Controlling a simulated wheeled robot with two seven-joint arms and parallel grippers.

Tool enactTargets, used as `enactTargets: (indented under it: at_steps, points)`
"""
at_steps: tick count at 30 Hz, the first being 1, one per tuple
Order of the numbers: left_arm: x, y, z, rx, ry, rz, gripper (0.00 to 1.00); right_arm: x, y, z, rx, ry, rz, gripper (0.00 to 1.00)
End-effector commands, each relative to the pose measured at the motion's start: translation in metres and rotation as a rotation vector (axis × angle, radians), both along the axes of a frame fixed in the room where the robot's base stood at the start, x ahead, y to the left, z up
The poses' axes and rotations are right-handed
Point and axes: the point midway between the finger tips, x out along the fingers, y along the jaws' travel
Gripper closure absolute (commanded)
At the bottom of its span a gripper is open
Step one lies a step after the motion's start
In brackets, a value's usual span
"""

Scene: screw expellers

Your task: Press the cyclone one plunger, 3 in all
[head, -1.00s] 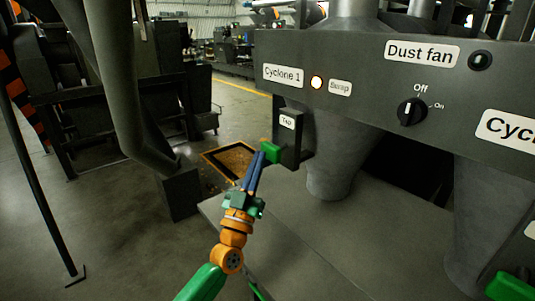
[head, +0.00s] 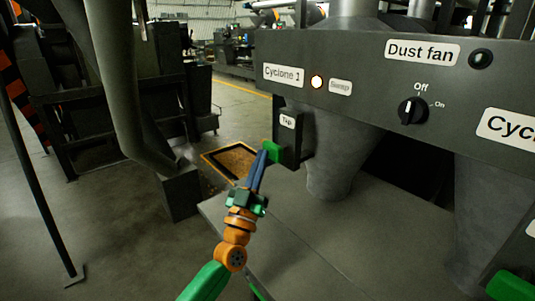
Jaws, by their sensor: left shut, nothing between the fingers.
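The cyclone one plunger is a green block (head: 271,150) on the left side of the dark box labelled "Tap" (head: 287,122). It is under the "Cyclone 1" label (head: 284,75), beside the grey cyclone cone (head: 333,150). My left gripper (head: 264,155) is shut, with its dark blue fingertips at the plunger's lower left. I cannot tell whether they touch it. My right gripper is not in view.
A lit round lamp (head: 317,82) sits beside the "Swap" label (head: 340,87). The "Dust fan" knob (head: 412,111) is further right. A grey platform (head: 330,235) lies below the cones. A yellow-edged floor patch (head: 231,161) lies left of the plunger.

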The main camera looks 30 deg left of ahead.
Motion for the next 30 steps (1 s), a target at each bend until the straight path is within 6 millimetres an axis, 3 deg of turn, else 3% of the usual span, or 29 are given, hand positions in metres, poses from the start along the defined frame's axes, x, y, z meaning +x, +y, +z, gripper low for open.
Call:
enactTargets:
  at_steps: [30]
  points:
    - [0.011,-0.005,0.000,-0.001,-0.001,-0.001,1.00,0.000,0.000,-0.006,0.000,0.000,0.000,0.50]
